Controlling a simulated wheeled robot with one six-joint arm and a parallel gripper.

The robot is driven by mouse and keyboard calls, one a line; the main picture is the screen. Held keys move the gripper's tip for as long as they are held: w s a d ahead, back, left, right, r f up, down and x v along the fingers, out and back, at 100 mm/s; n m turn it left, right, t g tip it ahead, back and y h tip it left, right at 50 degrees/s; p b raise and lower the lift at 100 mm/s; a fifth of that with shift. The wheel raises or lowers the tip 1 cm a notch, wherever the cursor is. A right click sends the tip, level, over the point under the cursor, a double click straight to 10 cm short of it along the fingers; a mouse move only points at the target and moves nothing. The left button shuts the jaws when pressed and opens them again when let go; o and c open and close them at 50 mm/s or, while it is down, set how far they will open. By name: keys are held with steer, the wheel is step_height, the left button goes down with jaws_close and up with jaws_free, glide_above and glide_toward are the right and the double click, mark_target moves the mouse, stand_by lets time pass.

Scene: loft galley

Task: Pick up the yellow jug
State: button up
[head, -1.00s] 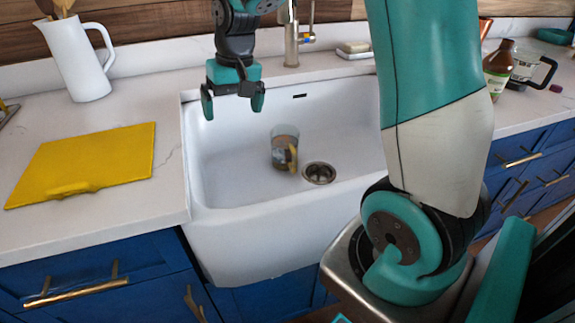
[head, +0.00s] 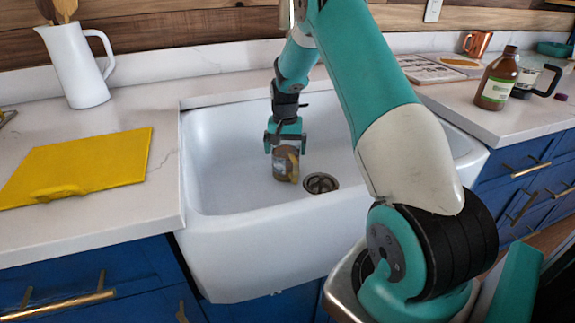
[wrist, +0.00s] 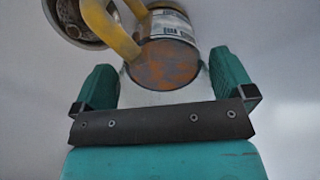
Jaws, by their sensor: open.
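The jug (head: 282,167) is in the white sink beside the drain, with a yellow handle at its right and a greyish-brown body. In the wrist view the jug (wrist: 168,45) shows a round brown and orange mottled face, a pale label with dark print and the yellow handle at upper left. My gripper (head: 285,147) is open and points down over the jug, its fingers at either side of the jug's top. In the wrist view my gripper (wrist: 165,80) has the jug between and just beyond its fingers; I cannot tell whether they touch it.
The white sink (head: 225,225) has a round drain (head: 320,183) close to the jug. A yellow board (head: 100,165) and a white pitcher (head: 75,70) with utensils stand on the left counter. A brown bottle (head: 496,80) stands on the right counter. The sink's left part is clear.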

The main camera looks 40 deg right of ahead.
steer(key=shift+f, duration=0.15)
steer(key=c, duration=1.4)
steer(key=shift+w, duration=0.1)
steer(key=shift+r, duration=0.2)
